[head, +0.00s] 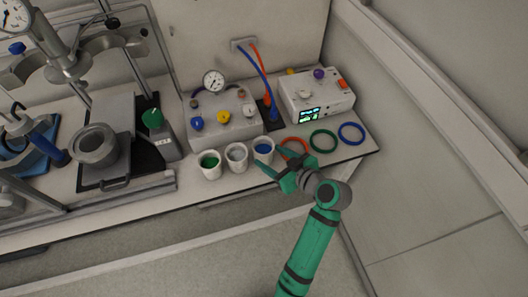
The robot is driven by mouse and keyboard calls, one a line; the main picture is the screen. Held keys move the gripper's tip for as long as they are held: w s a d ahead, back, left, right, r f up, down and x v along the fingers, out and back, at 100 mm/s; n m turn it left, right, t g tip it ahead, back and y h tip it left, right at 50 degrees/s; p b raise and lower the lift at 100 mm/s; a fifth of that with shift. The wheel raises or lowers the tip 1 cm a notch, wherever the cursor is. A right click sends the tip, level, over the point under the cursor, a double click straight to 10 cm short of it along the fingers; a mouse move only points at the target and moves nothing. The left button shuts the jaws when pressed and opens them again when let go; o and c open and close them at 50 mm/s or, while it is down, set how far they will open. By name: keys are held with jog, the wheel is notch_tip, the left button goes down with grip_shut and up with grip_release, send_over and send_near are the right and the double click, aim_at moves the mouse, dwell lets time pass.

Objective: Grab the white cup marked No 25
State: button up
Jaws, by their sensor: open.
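Three white cups stand in a row near the bench's front edge. The left cup (210,170) has green inside, the middle cup (238,164) looks grey-white inside, and the right cup (263,158) has blue inside. No number is readable on any cup, so I cannot tell which is No 25. My green gripper (271,166) is open at the front edge, just right of and in front of the blue-filled cup. Its fingers point left toward that cup and partly cover its lower right side; I cannot tell whether they touch it.
Red (294,147), green (323,141) and blue (351,133) rings lie on the bench to the right. A gauge box (222,119) and a display box (316,97) stand behind. Reactor equipment (97,147) fills the left side. Open floor lies in front.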

aim_at(258, 148)
jog(key=shift+w+d+x, duration=0.1)
jog(key=shift+d+x, duration=0.05)
jog(key=shift+x, duration=1.3)
jog(key=shift+w+d+x, duration=0.1)
jog(key=shift+d+x, duration=0.05)
jog(key=shift+x, duration=1.25)
jog(key=shift+c, duration=0.2)
jog(key=c, duration=0.9)
